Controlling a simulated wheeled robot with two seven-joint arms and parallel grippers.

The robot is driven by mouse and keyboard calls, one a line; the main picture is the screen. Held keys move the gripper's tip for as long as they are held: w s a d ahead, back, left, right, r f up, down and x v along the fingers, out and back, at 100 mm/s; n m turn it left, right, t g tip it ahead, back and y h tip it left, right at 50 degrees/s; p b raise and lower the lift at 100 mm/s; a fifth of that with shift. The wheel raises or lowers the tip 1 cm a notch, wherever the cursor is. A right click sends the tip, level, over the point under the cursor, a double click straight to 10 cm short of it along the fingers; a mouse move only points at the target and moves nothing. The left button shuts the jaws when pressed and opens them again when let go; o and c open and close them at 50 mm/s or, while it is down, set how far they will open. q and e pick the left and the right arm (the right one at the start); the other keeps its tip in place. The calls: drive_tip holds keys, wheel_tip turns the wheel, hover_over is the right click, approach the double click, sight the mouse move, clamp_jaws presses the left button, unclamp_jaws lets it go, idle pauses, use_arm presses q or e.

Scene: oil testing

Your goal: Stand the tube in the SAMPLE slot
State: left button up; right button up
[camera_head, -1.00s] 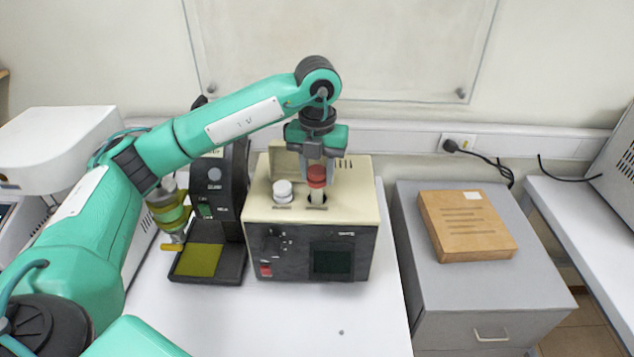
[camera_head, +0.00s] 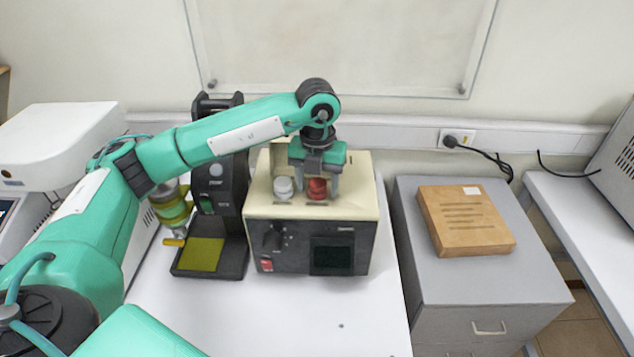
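The tube, with its red cap (camera_head: 317,188), stands upright in the right-hand slot on top of the beige instrument (camera_head: 345,211). Only its cap shows; the body below is hidden. My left gripper (camera_head: 317,182) points down from above, with its fingers on either side of the red cap and shut on it. A white-capped tube (camera_head: 284,188) sits in the slot just left of it, its cap at about the same height. The slot labels are too small to read. My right gripper is not in view.
A black device (camera_head: 210,254) with a yellow-green pad stands left of the instrument. A grey cabinet (camera_head: 450,285) with a brown box (camera_head: 466,220) is at the right. The white table's front (camera_head: 300,315) is clear. A wall panel is behind.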

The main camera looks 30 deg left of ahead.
use_arm(q)
drive_tip(key=shift+r, duration=0.3)
wheel_tip(320, 180, up, 12)
drive_tip(key=b, duration=0.3)
drive_tip(key=shift+f, duration=0.15)
idle(0.6)
